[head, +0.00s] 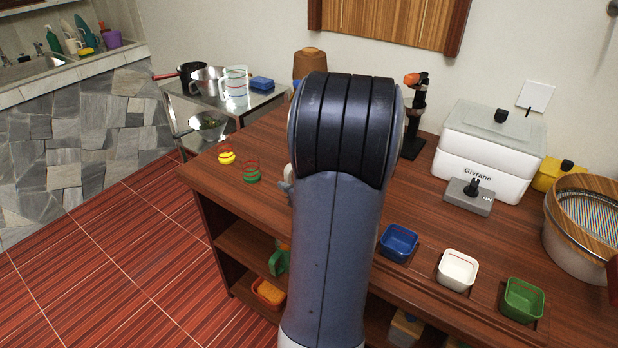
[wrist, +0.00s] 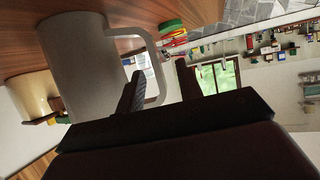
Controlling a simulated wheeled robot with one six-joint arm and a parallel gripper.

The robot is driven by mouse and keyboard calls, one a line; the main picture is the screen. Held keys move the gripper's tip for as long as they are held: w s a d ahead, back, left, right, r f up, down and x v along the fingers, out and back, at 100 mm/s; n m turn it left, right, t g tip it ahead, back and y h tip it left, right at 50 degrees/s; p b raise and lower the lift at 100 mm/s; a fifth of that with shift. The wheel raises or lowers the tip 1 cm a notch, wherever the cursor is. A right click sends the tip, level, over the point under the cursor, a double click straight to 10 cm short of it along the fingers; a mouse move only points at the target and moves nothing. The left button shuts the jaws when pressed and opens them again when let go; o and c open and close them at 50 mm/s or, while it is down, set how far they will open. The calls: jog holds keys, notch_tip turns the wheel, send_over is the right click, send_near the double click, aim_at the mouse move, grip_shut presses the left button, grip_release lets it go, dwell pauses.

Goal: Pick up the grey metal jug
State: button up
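The grey metal jug (wrist: 84,62) fills the left of the wrist view, close to my gripper, with its handle (wrist: 149,40) facing the gripper. My gripper (wrist: 160,68) is open. One finger appears to lie in the gap between the jug's body and its handle, and the other beyond the handle's outer side. I cannot tell whether either finger touches the handle. In the head view my arm hides the jug and nearly all of the gripper.
A yellow wire-topped item (head: 227,158) and a green one (head: 252,176) stand at the counter's left end. A white Givrane box (head: 485,165), a black stand (head: 415,125), and blue (head: 398,243), white (head: 457,270) and green (head: 523,300) bowls stand to the right of my arm.

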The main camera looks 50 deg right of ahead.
aim_at(290, 181)
jog(key=shift+x, duration=1.5)
jog(key=shift+d, duration=0.15)
jog(key=shift+c, duration=0.3)
grip_shut()
jog(key=shift+r, duration=0.1)
